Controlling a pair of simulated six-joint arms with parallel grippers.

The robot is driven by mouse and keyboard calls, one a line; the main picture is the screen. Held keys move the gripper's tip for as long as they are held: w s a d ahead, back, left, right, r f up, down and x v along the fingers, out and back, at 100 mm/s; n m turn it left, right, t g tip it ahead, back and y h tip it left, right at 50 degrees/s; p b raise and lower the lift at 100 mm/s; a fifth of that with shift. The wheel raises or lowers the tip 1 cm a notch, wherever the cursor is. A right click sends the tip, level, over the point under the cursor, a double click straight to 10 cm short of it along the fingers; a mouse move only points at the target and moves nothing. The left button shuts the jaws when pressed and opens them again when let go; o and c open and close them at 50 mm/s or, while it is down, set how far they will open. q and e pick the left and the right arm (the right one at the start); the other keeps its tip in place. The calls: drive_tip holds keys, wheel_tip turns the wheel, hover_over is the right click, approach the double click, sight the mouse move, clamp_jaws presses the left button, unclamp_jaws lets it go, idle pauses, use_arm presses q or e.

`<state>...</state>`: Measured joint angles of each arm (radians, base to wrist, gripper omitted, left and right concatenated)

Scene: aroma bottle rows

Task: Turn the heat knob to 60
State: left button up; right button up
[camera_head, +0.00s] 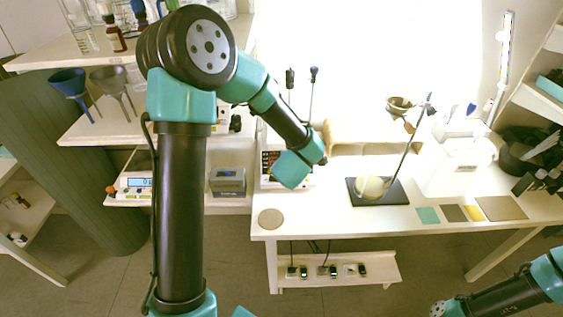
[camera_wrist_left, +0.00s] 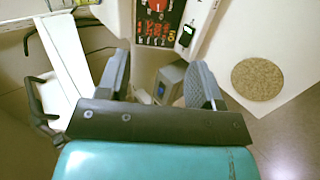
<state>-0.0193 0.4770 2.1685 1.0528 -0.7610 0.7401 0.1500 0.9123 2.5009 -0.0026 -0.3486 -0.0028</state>
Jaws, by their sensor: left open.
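A pale device with a dark control panel (camera_head: 269,163) stands at the left end of the white table, partly behind my left wrist. In the left wrist view the panel (camera_wrist_left: 159,22) shows at the top, with red and white markings. The heat knob and its setting are too small to tell. My left gripper (camera_wrist_left: 160,82) is open and empty, its two dark fingers apart below the panel and not touching it. In the head view its fingers are hidden by my wrist. My right arm shows at the lower right of the head view, but its gripper does not.
A round cork mat (camera_head: 270,218) lies at the table's front left corner. A black stand base (camera_head: 357,196) with a round flask (camera_head: 371,188) is right of the device. A scale (camera_head: 137,184) and a grey box (camera_head: 228,181) sit on the shelf to the left.

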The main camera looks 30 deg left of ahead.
use_arm(q)
drive_tip(key=shift+w, duration=0.15)
drive_tip(key=x, duration=1.7)
drive_tip(key=shift+c, duration=0.3)
drive_tip(key=c, duration=0.9)
drive_tip(key=shift+o, duration=0.2)
